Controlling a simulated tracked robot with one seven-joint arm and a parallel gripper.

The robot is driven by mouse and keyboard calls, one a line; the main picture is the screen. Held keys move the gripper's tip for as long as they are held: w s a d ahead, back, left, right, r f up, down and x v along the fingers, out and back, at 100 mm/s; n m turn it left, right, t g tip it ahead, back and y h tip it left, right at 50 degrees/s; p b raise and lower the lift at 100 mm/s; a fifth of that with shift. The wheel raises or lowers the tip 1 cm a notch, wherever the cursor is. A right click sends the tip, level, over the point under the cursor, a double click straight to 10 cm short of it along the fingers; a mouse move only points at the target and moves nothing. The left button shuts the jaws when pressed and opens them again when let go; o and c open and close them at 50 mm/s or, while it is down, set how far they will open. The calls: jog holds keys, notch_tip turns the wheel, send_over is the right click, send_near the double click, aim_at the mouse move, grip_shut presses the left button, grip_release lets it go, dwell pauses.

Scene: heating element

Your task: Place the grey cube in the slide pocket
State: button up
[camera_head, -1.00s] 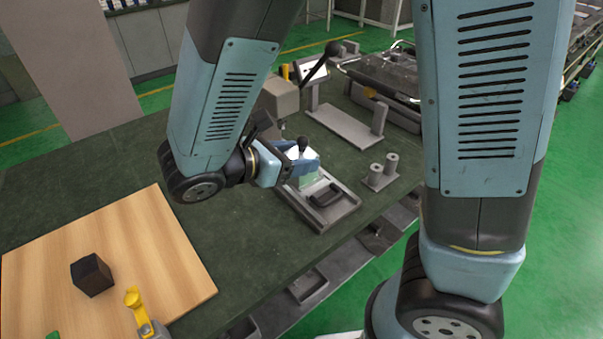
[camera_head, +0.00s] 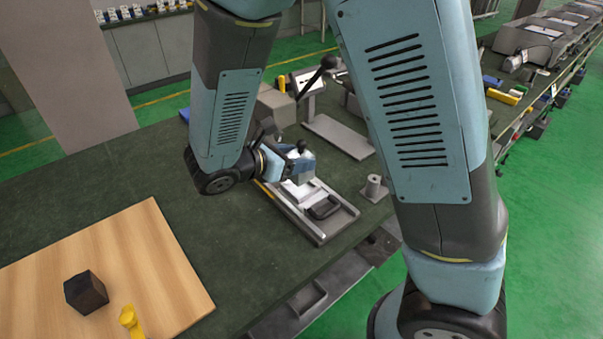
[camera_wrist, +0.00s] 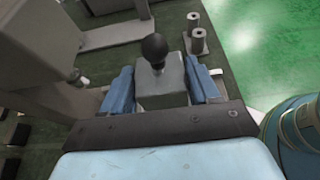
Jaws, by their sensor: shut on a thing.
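My gripper (camera_head: 303,165) is at the slide fixture (camera_head: 318,239) near the table's right edge. In the wrist view, its two blue fingers (camera_wrist: 163,76) are shut on the sides of a grey block (camera_wrist: 161,91), which I take for the grey cube. A black ball knob on a short stem stands at the block's far side; I cannot tell whether it is attached. The slide has pale rails and a black handle (camera_head: 323,207) at its near end. The gripper and pale parts below it hide the pocket, so I cannot tell whether the block touches it.
A black cube (camera_head: 86,292) and a yellow part (camera_head: 131,320) are on the wooden board (camera_head: 150,245) at lower left. A grey machine with a black-knobbed lever (camera_head: 328,62) stands behind the slide. A grey post (camera_head: 374,188) stands to its right. The dark tabletop left of my gripper is clear.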

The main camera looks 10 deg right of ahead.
jog(key=w+f, duration=0.4)
jog(key=f, duration=0.1)
jog(key=shift+w+d+f, duration=0.15)
jog(key=shift+d+f, duration=0.05)
jog(key=shift+d, duration=0.15)
jog(key=shift+f, duration=1.6)
jog(key=o, duration=1.4)
jog(key=shift+o, duration=0.2)
jog(key=v, duration=1.2)
jog(key=shift+d+r, duration=0.1)
